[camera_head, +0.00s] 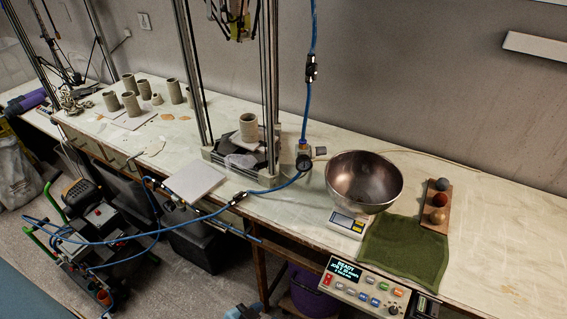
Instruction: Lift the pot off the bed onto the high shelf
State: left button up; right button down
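A small grey-beige clay pot (248,128) stands upright on the bed (270,157) of the delta printer, between its metal columns. The print head (232,18) hangs above the pot, with a clear gap between them. A pale, narrow shelf-like ledge (536,48) is on the wall at the upper right, well above the table; it may be the high shelf. Neither of my grippers can be made out in the head view.
The worktable (480,222) carries a metal bowl (363,182) on a scale, a green towel (404,248) and a board with three balls. Several other clay pots (131,104) stand at left. A blue hose (290,186) crosses the table before the printer. A grey tile (194,181) lies nearby.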

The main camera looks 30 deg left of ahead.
aim_at(249, 128)
jog(key=j+z, duration=0.15)
jog(key=j, duration=0.3)
jog(key=k+j+z, duration=0.15)
jog(key=j, duration=0.3)
jog(key=j+z, duration=0.15)
jog(key=j, duration=0.3)
jog(key=k+j+z, duration=0.15)
jog(key=j, duration=0.25)
jog(key=j+z, duration=0.15)
jog(key=j, duration=0.3)
jog(key=k, duration=0.05)
